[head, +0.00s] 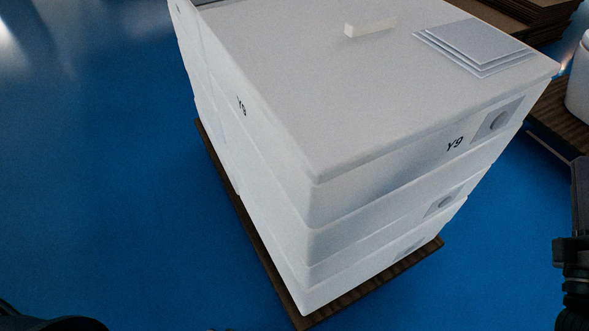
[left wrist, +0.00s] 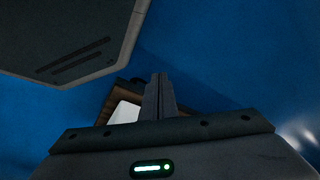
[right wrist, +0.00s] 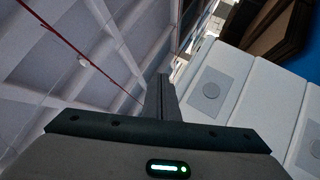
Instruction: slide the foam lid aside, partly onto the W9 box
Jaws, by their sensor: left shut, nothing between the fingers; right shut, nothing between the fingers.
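A white foam lid (head: 330,75) covers the top of a stack of white foam boxes (head: 390,215) marked Y9. A small white block (head: 371,28) and several thin grey sheets (head: 473,47) lie on the lid. No label reading W9 is legible. My right gripper (head: 580,185) is at the right edge of the head view, apart from the stack. In the right wrist view its fingers (right wrist: 163,95) are shut and empty, with stacked white boxes (right wrist: 235,85) to the right. In the left wrist view my left gripper (left wrist: 158,95) is shut and empty, away from the lid.
The stack stands on a brown pallet (head: 425,250) on a blue floor (head: 100,150). Brown stacked sheets (head: 535,18) and another pallet (head: 555,125) with a white container (head: 580,90) are at the right. Floor to the left is open.

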